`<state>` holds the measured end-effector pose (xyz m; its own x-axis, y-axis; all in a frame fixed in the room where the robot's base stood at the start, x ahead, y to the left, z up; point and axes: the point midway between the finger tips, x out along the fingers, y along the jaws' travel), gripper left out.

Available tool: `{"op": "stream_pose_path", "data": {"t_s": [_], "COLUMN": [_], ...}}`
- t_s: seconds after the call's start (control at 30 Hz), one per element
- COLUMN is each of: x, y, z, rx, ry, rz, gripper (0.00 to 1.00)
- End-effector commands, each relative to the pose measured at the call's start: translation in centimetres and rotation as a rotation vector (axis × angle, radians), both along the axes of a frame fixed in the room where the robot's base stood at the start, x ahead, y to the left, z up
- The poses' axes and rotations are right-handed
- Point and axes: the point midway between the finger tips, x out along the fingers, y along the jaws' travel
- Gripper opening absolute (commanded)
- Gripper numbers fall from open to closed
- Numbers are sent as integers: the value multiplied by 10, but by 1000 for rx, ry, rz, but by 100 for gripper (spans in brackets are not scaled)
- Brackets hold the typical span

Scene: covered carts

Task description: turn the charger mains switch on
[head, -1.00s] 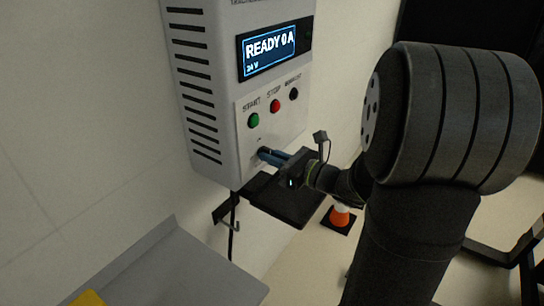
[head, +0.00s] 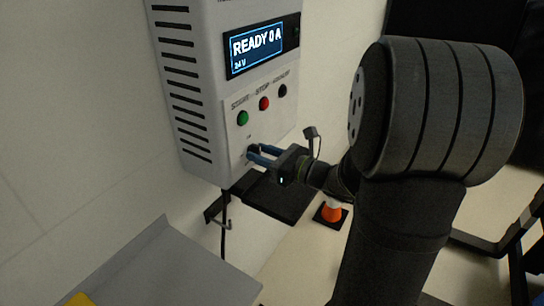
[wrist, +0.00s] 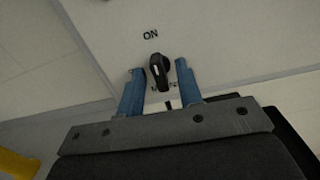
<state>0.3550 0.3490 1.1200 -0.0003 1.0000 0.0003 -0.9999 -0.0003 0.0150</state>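The charger (head: 205,95) is a light grey wall box with a lit display (head: 257,50) reading "READY 0 A" and "24 V". Its mains switch is a black rotary knob (wrist: 159,71) low on the front panel, with a white mark. In the wrist view the knob stands nearly upright below the "ON" label (wrist: 151,34). My gripper (wrist: 160,75) is open, with one blue finger on each side of the knob and a gap on both sides. In the head view my gripper (head: 256,154) is at the panel and mostly hides the knob.
Green (head: 243,118), red (head: 264,103) and black (head: 282,91) buttons sit above the switch. A dark shelf (head: 275,200) is below the charger, with a hook (head: 224,224) and a hanging cable. A grey cart top (head: 165,270) is at lower left.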

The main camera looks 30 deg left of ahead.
Motion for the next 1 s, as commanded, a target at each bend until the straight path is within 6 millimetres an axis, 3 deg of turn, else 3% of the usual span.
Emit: {"op": "stream_pose_path", "data": {"t_s": [0.17, 1.0], "x": [1, 1], "y": [-15, -151], "z": [0, 0], "rx": [-1, 1], "ry": [0, 0], "rz": [-4, -4], "gripper": [33, 33]}}
